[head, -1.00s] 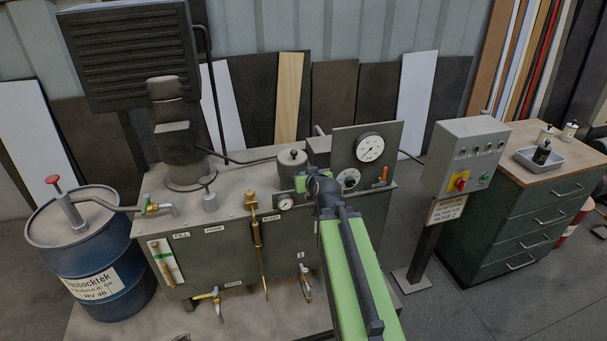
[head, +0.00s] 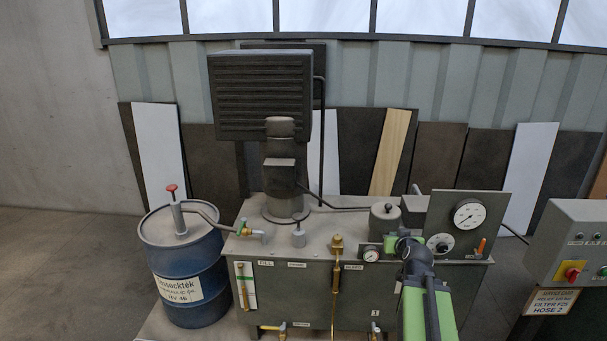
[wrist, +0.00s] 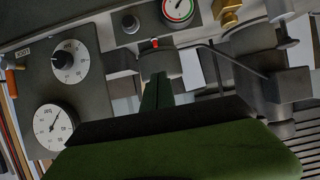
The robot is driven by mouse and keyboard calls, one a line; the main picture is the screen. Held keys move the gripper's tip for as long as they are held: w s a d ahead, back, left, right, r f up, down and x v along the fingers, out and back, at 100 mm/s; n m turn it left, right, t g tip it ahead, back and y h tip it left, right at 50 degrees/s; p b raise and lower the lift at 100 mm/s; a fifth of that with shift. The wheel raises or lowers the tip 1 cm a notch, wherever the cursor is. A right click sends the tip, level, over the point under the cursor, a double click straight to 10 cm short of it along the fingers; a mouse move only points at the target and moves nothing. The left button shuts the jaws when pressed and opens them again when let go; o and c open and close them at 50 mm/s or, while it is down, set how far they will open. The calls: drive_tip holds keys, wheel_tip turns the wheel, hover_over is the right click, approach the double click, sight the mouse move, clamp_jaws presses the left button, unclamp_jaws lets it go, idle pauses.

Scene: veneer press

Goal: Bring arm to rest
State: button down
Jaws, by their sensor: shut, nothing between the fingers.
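My arm (head: 428,300), green with a dark joint, reaches up from the bottom of the head view in front of the hydraulic unit's right part. In the wrist view my gripper (wrist: 157,96) shows as a narrow dark green shape above the broad green body at the bottom. It is shut with nothing held. In the head view its fingertips are not clear against the unit. The pressure gauge (head: 469,216) is on the upright panel right of my arm and also shows in the wrist view (wrist: 53,127). The wrist view is upside down.
The hydraulic unit (head: 290,290) has a small gauge (head: 371,254), a brass fitting (head: 337,243) and a finned cooler (head: 260,95). A blue drum (head: 185,290) stands left, a control box (head: 570,250) right. Open floor (head: 60,270) lies far left.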

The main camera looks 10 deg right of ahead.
drive_tip(key=w+a+f+n+g+y, duration=0.1)
drive_tip(key=w+a+f+n+y, duration=0.1)
drive_tip(key=a, duration=0.9)
drive_tip(key=w+a+f+n+g+y, duration=0.1)
drive_tip(key=a+f+n+y, duration=0.1)
drive_tip(key=a, duration=0.9)
drive_tip(key=s+a+f+n+g, duration=0.1)
drive_tip(key=s+a+f+g, duration=0.3)
drive_tip(key=s+a+f, duration=0.3)
drive_tip(key=s+f+m+g, duration=0.2)
drive_tip(key=s+g, duration=0.5)
drive_tip(key=s, duration=0.5)
wheel_tip(320, 180, up, 12)
drive_tip(key=p, duration=1.2)
drive_tip(key=shift+w+t+h, duration=0.3)
drive_tip(key=shift+a, duration=0.15)
